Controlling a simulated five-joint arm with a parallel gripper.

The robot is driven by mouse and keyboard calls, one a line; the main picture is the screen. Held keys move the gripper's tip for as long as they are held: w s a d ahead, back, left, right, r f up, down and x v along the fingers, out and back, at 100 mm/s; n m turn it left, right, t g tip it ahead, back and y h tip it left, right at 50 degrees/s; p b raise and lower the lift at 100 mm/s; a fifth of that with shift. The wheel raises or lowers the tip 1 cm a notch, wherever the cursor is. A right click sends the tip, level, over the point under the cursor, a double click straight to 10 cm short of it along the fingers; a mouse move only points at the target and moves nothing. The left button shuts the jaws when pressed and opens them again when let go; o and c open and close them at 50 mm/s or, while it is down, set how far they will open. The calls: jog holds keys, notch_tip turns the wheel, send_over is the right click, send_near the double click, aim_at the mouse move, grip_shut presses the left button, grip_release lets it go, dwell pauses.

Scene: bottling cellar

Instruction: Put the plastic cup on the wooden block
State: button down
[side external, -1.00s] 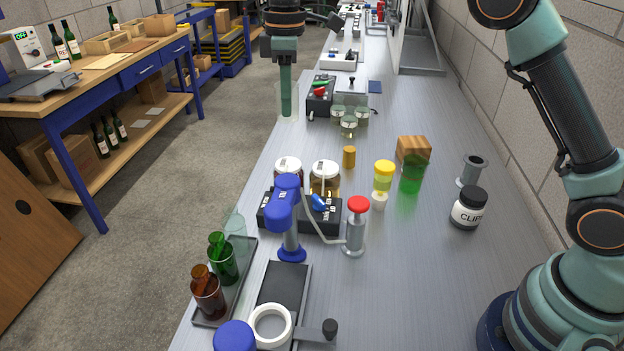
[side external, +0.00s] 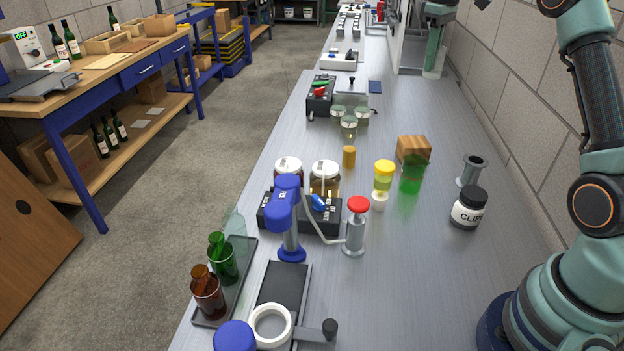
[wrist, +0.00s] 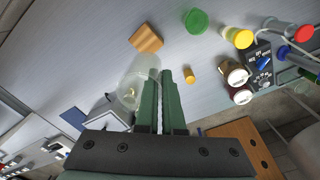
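The clear plastic cup (wrist: 138,80) is at the tips of my gripper (wrist: 158,80), with its wall between the green fingers, which are nearly together. In the side external view, the cup (side external: 434,64) hangs at the end of my gripper (side external: 435,48), at the upper right. The wooden block (side external: 413,149) lies on the bench to the right of centre, behind a translucent green cup (side external: 411,178). In the wrist view, the block (wrist: 146,39) is above the cup in the picture and apart from it. The block's visible top is bare.
A yellow-capped jar (side external: 383,172), an orange cylinder (side external: 349,157), a grey spool (side external: 472,170) and a black-lidded jar (side external: 468,207) stand around the block. Several small glasses (side external: 349,125) stand farther back. The wall borders the bench at right.

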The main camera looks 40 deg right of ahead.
notch_tip(320, 180, down, 20)
jog(key=shift+r, duration=0.25)
dwell(0.4)
jog(key=c, duration=1)
grip_release()
jog(key=shift+f, duration=0.15)
jog(key=shift+c, duration=0.2)
